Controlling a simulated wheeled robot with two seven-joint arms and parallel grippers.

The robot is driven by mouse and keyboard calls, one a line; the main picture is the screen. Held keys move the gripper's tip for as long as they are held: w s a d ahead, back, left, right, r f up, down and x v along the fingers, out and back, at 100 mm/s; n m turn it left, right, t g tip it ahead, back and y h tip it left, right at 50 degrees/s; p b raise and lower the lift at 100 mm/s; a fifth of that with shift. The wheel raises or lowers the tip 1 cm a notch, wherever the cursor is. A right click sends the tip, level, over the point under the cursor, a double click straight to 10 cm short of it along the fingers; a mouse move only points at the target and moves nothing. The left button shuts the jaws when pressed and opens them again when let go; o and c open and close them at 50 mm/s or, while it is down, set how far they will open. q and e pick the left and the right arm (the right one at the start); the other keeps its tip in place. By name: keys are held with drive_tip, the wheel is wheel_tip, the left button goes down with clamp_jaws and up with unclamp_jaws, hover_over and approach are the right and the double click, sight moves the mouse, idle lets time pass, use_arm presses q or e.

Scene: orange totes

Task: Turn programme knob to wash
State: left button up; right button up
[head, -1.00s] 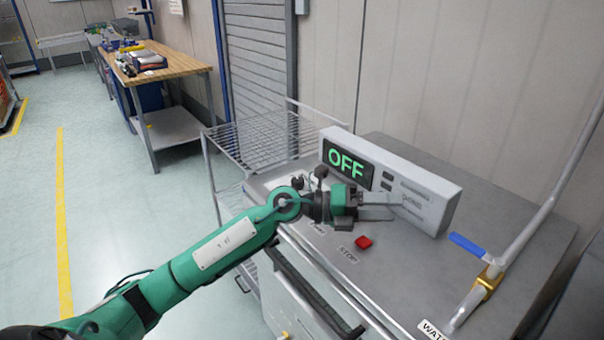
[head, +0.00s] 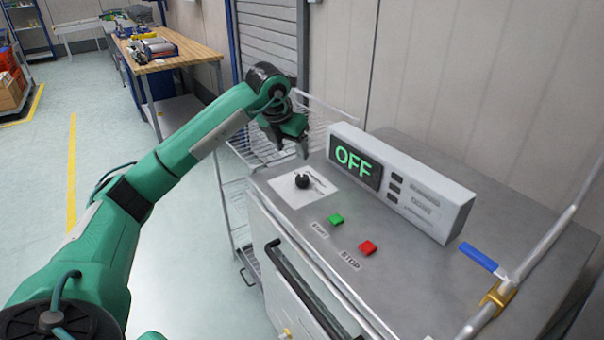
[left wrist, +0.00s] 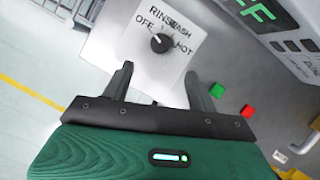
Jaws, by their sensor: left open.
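The programme knob (head: 303,181) is a small black dial on a white plate (head: 290,196) on top of the steel machine. In the left wrist view the knob (left wrist: 160,43) shows with the labels OFF, RINSE, WASH and HOT around it; its pointer is too small to read surely. The display (head: 354,163) reads OFF in green. My left gripper (head: 291,149) is open and empty, raised above and behind the knob, fingers downward. In its wrist view the knob appears beyond and between the fingertips, apart from them. My right gripper is out of view.
A green button (head: 336,219) and a red STOP button (head: 368,247) sit in front of the grey display box (head: 430,195). A blue-handled valve (head: 480,257) and pipe stand at right. A wire rack (head: 247,150) adjoins the machine's left side.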

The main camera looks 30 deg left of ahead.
sight(302, 177)
use_arm(q)
drive_tip(key=p+x, duration=0.1)
drive_tip(key=x, duration=1)
drive_tip(key=shift+f, duration=0.1)
drive_tip(key=shift+w+f, duration=0.15)
drive_tip(key=shift+f, duration=0.35)
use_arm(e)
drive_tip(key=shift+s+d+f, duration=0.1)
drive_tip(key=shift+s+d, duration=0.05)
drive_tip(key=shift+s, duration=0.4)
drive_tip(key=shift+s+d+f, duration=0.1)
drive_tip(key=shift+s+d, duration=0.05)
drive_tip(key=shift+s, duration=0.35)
use_arm(q)
drive_tip(key=c, duration=1)
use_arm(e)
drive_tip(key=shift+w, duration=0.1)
